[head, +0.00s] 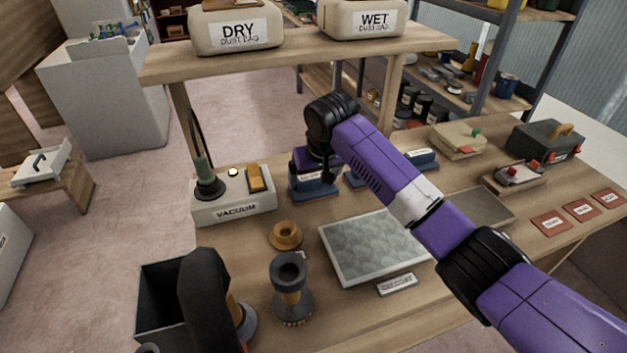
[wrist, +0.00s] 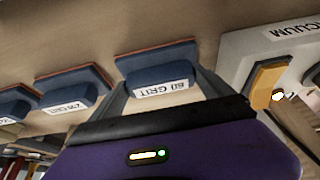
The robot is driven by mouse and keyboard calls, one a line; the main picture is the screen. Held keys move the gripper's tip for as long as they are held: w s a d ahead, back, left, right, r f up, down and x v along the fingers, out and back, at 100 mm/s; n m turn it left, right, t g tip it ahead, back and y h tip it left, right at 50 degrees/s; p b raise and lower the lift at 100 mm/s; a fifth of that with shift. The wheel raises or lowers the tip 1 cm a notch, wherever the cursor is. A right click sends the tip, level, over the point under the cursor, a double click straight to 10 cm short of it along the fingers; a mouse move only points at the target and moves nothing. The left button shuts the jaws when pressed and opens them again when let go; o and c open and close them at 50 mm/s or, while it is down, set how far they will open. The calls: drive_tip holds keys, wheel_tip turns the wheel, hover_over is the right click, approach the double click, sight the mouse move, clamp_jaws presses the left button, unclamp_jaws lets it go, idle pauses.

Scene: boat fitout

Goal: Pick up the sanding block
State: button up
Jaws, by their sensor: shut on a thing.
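The sanding block is blue with a reddish underside and a white label that seems to read 60 GRIT. It shows in the wrist view (wrist: 158,72) between my gripper's fingers (wrist: 160,88), which are shut on it. In the head view the block (head: 316,192) is at the bench's back edge, right of the vacuum box, with my gripper (head: 315,172) over it. It looks level; I cannot tell whether it touches the bench. Other blue blocks stand in a row beside it, one labelled grit (wrist: 68,95).
The vacuum box (head: 235,207) with a yellow switch stands close to the left. A shelf with dust bags (head: 238,30) spans above the back edge.

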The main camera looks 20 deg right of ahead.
sight(314, 177)
drive_tip(key=shift+r+p, duration=0.45)
drive_tip(key=shift+r, duration=0.1)
wheel_tip(314, 177, up, 3)
drive_tip(key=p, duration=0.3)
drive_tip(key=shift+f, duration=0.1)
drive_tip(key=s+p, duration=0.6)
drive_tip(key=shift+s+r, duration=0.2)
drive_tip(key=s+p, duration=0.2)
drive_tip(key=s, duration=0.2)
drive_tip(key=s+p, duration=0.2)
drive_tip(key=s, duration=0.3)
drive_tip(key=s+p, duration=0.3)
drive_tip(key=s, duration=0.2)
drive_tip(key=shift+a+f, duration=0.1)
drive_tip(key=shift+f, duration=0.3)
drive_tip(key=s, duration=2.4)
drive_tip(key=shift+s, duration=0.3)
